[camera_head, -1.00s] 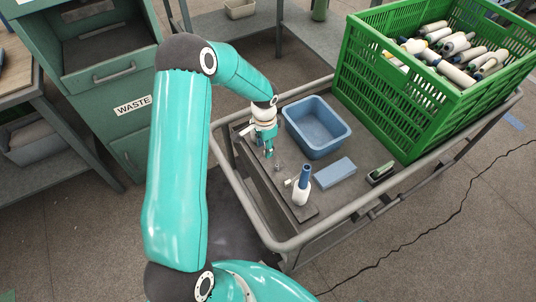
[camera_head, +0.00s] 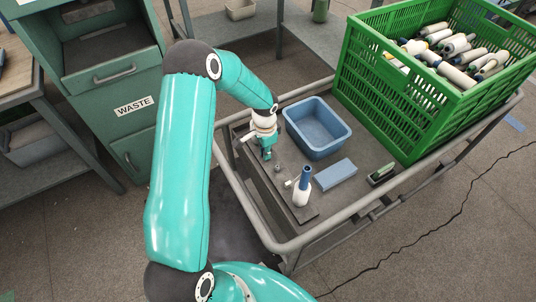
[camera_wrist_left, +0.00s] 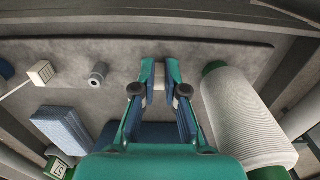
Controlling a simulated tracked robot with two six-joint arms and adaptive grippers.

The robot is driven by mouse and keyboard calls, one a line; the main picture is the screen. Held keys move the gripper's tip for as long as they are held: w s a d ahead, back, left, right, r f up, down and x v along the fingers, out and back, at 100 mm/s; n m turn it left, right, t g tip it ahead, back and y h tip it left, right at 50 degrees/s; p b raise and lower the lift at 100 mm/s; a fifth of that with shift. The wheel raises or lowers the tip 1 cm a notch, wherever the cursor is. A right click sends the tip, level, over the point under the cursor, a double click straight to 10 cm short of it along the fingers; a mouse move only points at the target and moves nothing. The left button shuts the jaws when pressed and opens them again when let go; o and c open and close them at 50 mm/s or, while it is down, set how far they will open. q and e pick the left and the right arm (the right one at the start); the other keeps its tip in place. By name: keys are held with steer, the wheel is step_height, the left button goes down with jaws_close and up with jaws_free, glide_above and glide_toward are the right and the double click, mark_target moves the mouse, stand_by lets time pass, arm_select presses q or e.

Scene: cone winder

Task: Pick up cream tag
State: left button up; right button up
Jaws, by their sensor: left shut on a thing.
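My left gripper (camera_head: 267,154) is over the rear part of the dark board on the cart, left of the blue tub. My right gripper is not in view.
A white wound cone (camera_wrist_left: 245,115) lies close beside the left gripper. A green crate (camera_head: 385,105) stands behind right.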

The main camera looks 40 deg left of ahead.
arm_select(q)
steer(key=shift+r, duration=0.15)
step_height(320, 180, up, 23)
steer(key=p, duration=0.4)
stand_by(0.6)
